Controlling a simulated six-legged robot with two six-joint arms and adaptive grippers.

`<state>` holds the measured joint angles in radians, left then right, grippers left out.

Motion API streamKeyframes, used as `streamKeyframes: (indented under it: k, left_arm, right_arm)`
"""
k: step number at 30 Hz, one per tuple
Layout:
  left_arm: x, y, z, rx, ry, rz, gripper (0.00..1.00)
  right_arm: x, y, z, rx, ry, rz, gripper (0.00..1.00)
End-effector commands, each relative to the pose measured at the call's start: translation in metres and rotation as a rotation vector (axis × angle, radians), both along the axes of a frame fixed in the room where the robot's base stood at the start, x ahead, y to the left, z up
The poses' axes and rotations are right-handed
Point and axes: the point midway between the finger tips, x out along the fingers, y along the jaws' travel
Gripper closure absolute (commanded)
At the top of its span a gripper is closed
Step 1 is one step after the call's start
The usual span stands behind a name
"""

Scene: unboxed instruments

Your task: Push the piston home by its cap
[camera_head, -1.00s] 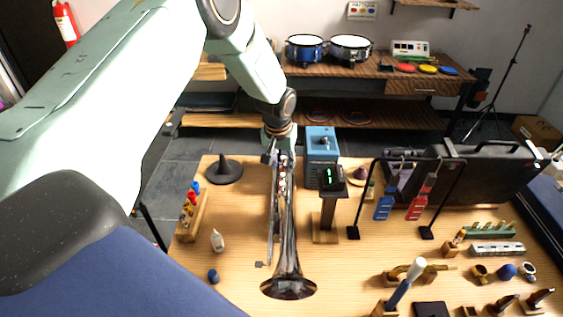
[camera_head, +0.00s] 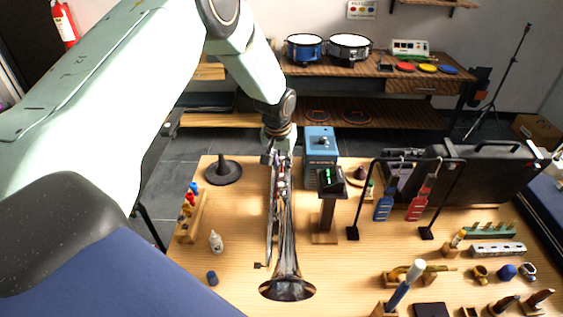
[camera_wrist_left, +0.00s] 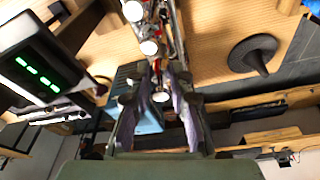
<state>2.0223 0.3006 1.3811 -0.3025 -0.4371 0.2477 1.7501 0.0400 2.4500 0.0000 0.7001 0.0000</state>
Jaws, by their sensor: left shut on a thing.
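A silver trumpet (camera_head: 284,240) lies along the middle of the wooden bench, its bell towards me. My left gripper (camera_head: 279,157) is at its far end, pointing down. In the left wrist view, several white round piston caps stand in a row: one at the top (camera_wrist_left: 132,10), one below it (camera_wrist_left: 148,47), and the nearest cap (camera_wrist_left: 160,97) between my left fingers (camera_wrist_left: 157,104). The fingers are closed in around this piston. How far its stem stands out is hard to tell. My right gripper is not in view.
A dark stand with a green-lit display (camera_head: 331,180) is close right of the trumpet, in front of a blue box (camera_head: 320,145). A black cone stand (camera_head: 223,170) and a wooden rack of coloured pieces (camera_head: 190,215) are to the left. A black rack with hanging tools (camera_head: 410,160) is right.

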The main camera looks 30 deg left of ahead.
Motion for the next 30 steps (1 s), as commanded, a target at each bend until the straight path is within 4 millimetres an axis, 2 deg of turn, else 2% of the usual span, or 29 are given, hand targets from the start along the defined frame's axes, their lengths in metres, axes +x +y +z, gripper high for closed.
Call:
streamKeyframes:
  k: [30]
  left_arm:
    - [-0.004, -0.001, -0.030, -0.002, 0.013, 0.000, 1.00]
  right_arm:
    - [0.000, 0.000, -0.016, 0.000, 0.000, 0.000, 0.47]
